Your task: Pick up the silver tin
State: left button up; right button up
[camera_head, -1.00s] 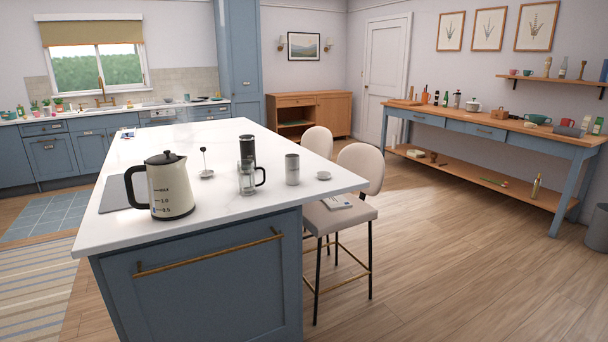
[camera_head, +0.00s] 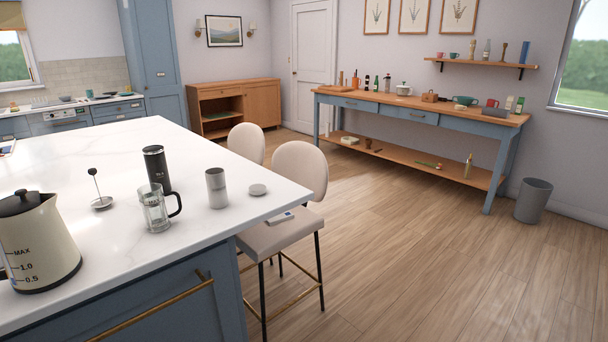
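The silver tin (camera_head: 217,188) is a plain grey metal cylinder standing upright on the white island top (camera_head: 75,165), near its right edge. Neither of my grippers is in view.
A cream kettle (camera_head: 42,245) stands at the island's left front. A plunger (camera_head: 99,190) stands behind the jug's left. Two pale stools (camera_head: 290,190) stand along the island's right side. A blue-legged workbench (camera_head: 410,112) lines the far wall. Wooden floor (camera_head: 420,250) between is open.

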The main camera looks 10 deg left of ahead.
aim_at(215, 177)
jog(key=z, duration=0.15)
jog(key=i, duration=1.5)
jog(key=u, duration=1.1)
jog(key=i, duration=0.65)
jog(key=u, duration=0.65)
